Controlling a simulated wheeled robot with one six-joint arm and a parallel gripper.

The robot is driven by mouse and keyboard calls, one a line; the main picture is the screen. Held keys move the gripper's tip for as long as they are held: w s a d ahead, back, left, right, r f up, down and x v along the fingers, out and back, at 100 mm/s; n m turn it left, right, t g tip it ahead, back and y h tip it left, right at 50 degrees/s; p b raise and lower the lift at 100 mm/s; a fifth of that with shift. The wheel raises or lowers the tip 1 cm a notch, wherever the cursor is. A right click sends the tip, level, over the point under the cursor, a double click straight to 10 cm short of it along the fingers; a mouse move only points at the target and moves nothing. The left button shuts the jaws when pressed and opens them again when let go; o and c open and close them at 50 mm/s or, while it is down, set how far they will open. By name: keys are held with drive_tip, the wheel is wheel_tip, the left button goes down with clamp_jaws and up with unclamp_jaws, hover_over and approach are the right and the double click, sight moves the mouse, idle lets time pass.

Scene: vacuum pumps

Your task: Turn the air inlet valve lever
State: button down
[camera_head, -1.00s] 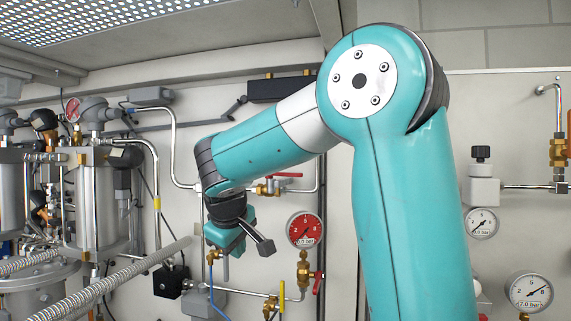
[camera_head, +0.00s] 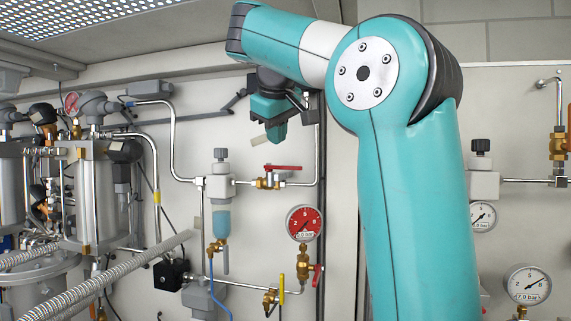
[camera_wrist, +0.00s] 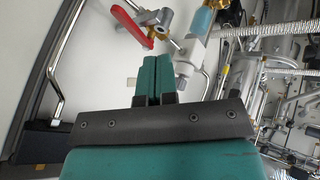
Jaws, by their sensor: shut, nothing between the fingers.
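A red lever (camera_head: 283,168) lies level on a brass valve (camera_head: 268,181) in the upper pipe of the wall panel. The red lever also shows in the wrist view (camera_wrist: 131,24), beyond my fingertips and slightly left. Another red lever (camera_head: 317,276) hangs upright beside the lower brass valve under the red gauge. I cannot tell which lever belongs to the air inlet. My gripper (camera_head: 277,136) is shut and empty, above the upper lever in the head view and apart from it. Its teal fingers (camera_wrist: 157,64) are together in the wrist view.
A filter unit with a blue bowl (camera_head: 219,215) stands left of the upper valve. A red-faced gauge (camera_head: 304,223) is below right. Steel tanks (camera_head: 95,195) and ribbed hoses (camera_head: 100,285) fill the left.

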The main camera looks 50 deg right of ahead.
drive_tip(key=w+d+f+b, duration=0.3)
drive_tip(key=d+f+b, duration=0.1)
drive_tip(key=d+f, duration=0.2)
drive_tip(key=shift+w+d+f, duration=0.15)
drive_tip(key=shift+d+f, duration=0.15)
drive_tip(key=shift+d, duration=0.45)
